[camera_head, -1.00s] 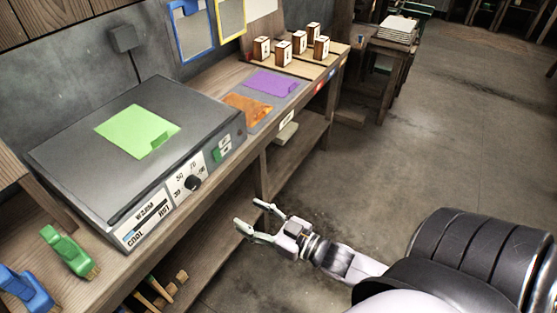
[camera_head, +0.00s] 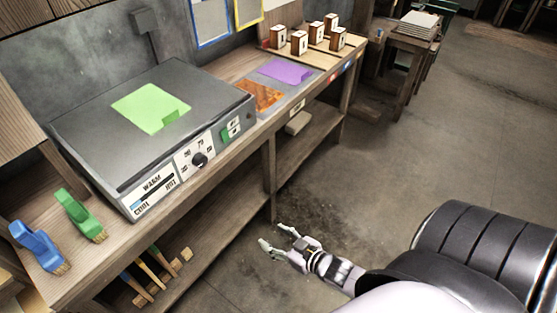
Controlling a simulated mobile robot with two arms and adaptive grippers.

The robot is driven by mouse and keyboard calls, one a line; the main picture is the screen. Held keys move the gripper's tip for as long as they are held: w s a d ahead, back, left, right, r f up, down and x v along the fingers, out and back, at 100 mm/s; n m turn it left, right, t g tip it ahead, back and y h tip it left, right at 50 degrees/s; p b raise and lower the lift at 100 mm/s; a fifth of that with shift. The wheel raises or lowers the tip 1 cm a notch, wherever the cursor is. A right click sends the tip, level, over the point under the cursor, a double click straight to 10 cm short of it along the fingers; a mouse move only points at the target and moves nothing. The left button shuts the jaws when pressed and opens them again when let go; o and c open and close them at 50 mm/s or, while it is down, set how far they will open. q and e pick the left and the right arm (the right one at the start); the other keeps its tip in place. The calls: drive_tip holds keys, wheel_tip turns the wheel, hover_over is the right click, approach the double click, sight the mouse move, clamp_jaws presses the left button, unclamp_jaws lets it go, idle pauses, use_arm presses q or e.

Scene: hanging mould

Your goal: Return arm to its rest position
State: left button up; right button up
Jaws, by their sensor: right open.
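My right gripper (camera_head: 278,242) is open and empty. It is low in front of the workbench, over the concrete floor, apart from the bench and everything on it. Its arm comes in from the lower right. My left gripper is not in view. On the bench, a grey hot plate (camera_head: 95,132) with a dial and a "WARM / COOL / HOT" label carries a flat green sheet (camera_head: 142,98) with a small tab.
Right of the hot plate lie an orange sheet (camera_head: 258,95) and a purple sheet (camera_head: 286,71). Several wooden blocks (camera_head: 299,43) stand farther back. A green brush (camera_head: 80,214) and a blue brush (camera_head: 37,246) are at front left. The floor (camera_head: 440,130) at right is clear.

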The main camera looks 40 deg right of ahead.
drive_tip(key=shift+s+f, duration=0.2)
drive_tip(key=shift+f, duration=0.35)
drive_tip(key=s+f+g+h, duration=0.1)
drive_tip(key=s+f+g, duration=0.2)
drive_tip(key=s+f, duration=0.5)
drive_tip(key=s+f+g+h, duration=0.1)
drive_tip(key=s+f+g, duration=0.25)
drive_tip(key=f, duration=0.85)
drive_tip(key=s+a+f+g, duration=0.2)
drive_tip(key=s+f, duration=0.3)
drive_tip(key=s, duration=0.5)
drive_tip(key=s+a+f+g, duration=0.2)
drive_tip(key=s+f+g, duration=0.2)
drive_tip(key=s, duration=0.7)
drive_tip(key=shift+f+h, duration=0.3)
drive_tip(key=shift+f, duration=0.6)
